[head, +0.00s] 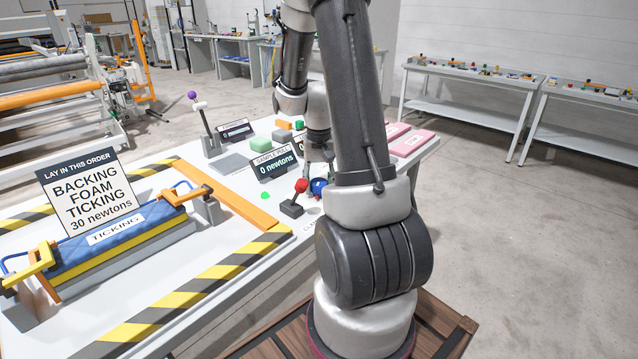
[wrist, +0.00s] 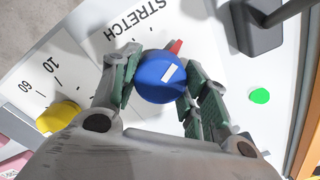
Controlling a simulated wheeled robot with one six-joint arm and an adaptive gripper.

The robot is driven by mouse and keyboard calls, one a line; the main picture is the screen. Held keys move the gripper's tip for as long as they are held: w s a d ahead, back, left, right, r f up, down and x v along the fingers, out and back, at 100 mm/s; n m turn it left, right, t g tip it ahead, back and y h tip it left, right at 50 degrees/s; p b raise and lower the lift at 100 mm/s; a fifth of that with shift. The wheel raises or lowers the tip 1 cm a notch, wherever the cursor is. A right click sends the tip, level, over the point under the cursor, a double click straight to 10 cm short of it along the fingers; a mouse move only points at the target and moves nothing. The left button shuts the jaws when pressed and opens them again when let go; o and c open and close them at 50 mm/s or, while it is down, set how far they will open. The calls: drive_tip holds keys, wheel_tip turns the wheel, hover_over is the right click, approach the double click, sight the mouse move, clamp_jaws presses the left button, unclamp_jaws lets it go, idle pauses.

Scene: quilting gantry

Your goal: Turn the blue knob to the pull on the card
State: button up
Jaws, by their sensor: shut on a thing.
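The blue knob (wrist: 160,85), with a white mark on top, sits between the two green-padded fingers of my gripper (wrist: 157,85) in the wrist view. My gripper is shut on it. A red pointer (wrist: 176,47) sticks out beside the knob, over a white dial plate lettered STRETCH. In the head view the blue knob (head: 318,186) shows partly below my gripper. The card (head: 90,195) stands at the left and reads BACKING, FOAM, TICKING, 30 newtons. The display (head: 277,165) reads 0 newtons. The knob's scale around it is mostly hidden.
A yellow knob (wrist: 57,117) with a numbered scale is beside the gripper. A red-topped lever (head: 297,198) stands close to the blue knob. Pink blocks (head: 411,143) lie at the right.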

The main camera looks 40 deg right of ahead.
sight(319, 181)
drive_tip(key=o, duration=1)
wheel_tip(319, 181, up, 12)
idle(0.3)
drive_tip(key=s+a+r+n+t, duration=0.2)
drive_tip(key=s+a+r+n, duration=0.1)
drive_tip(key=s+a+r, duration=0.2)
drive_tip(key=s+a+r+n+t, duration=0.2)
drive_tip(key=s+a+r+n, duration=0.2)
drive_tip(key=s+a, duration=0.6)
drive_tip(key=shift+s+r, duration=0.4)
drive_tip(key=shift+s, duration=0.25)
